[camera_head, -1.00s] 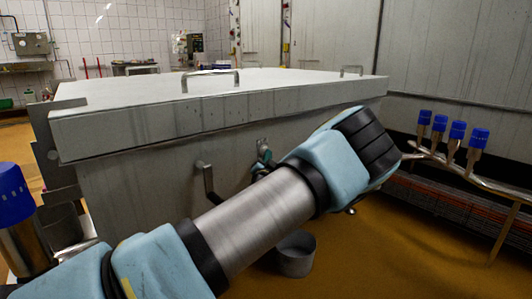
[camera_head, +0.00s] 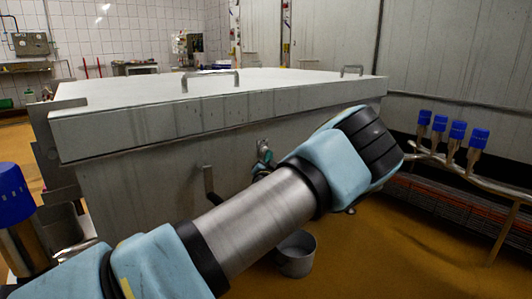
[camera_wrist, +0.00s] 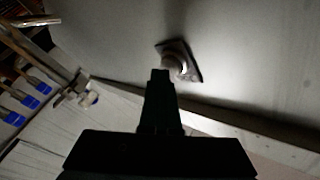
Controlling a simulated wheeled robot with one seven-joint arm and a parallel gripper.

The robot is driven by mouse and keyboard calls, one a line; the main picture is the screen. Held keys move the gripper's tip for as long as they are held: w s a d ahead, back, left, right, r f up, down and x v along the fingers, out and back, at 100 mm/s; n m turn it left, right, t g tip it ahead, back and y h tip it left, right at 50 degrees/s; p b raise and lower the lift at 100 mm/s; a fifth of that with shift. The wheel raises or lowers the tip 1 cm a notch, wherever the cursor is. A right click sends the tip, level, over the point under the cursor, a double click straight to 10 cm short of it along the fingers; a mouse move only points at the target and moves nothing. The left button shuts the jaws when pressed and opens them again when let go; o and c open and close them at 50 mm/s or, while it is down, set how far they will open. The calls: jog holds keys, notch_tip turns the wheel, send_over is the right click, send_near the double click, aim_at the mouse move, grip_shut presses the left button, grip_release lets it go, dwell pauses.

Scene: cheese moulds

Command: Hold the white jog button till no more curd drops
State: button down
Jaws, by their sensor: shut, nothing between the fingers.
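In the wrist view a small square plate with a pale round button (camera_wrist: 175,62) sits on a grey metal face. I take it for the white jog button, though it is dim and partly covered. My gripper (camera_wrist: 160,73) is a dark shape with its fingers together and its tips at the near edge of the button. I cannot tell whether they touch or press it. In the head view my arm hides the gripper and the button. No curd is visible in either view.
A large grey vat (camera_head: 110,135) with a flat lid and handles fills the middle of the head view. A grey bucket (camera_head: 296,262) stands on the brown floor below. Blue-capped valves (camera_head: 457,131) on pipes are at the right, and another blue cap (camera_head: 10,195) is at the left.

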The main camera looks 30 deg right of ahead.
jog(key=shift+s+d, duration=0.1)
jog(key=shift+s, duration=0.55)
jog(key=s, duration=0.3)
jog(key=s+d, duration=0.1)
jog(key=s, duration=0.1)
dwell(0.5)
